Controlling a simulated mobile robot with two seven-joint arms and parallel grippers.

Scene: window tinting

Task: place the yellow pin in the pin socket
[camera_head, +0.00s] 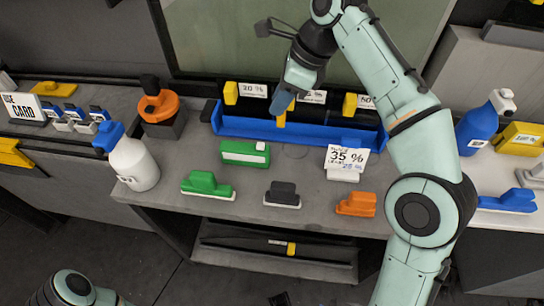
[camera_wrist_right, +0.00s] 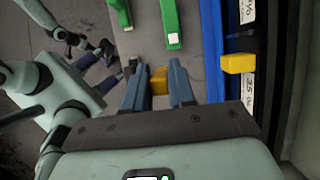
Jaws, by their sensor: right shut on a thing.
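My right gripper (camera_head: 282,112) is above the near side of the blue rack (camera_head: 225,126), fingers pointing down. It is shut on the yellow pin (camera_head: 281,121), which also shows between the two blue-grey fingers in the right wrist view (camera_wrist_right: 159,80). Other yellow pins stand on the rack, one at the left (camera_head: 231,92) and one at the right (camera_head: 349,104). I cannot make out the pin socket for sure; the gripper and arm cover part of the rack's middle. My left gripper (camera_wrist_right: 106,52) seems to show small and dark in the right wrist view; its fingers are unclear.
A white bottle (camera_head: 135,165) stands left, a blue bottle (camera_head: 477,128) right.

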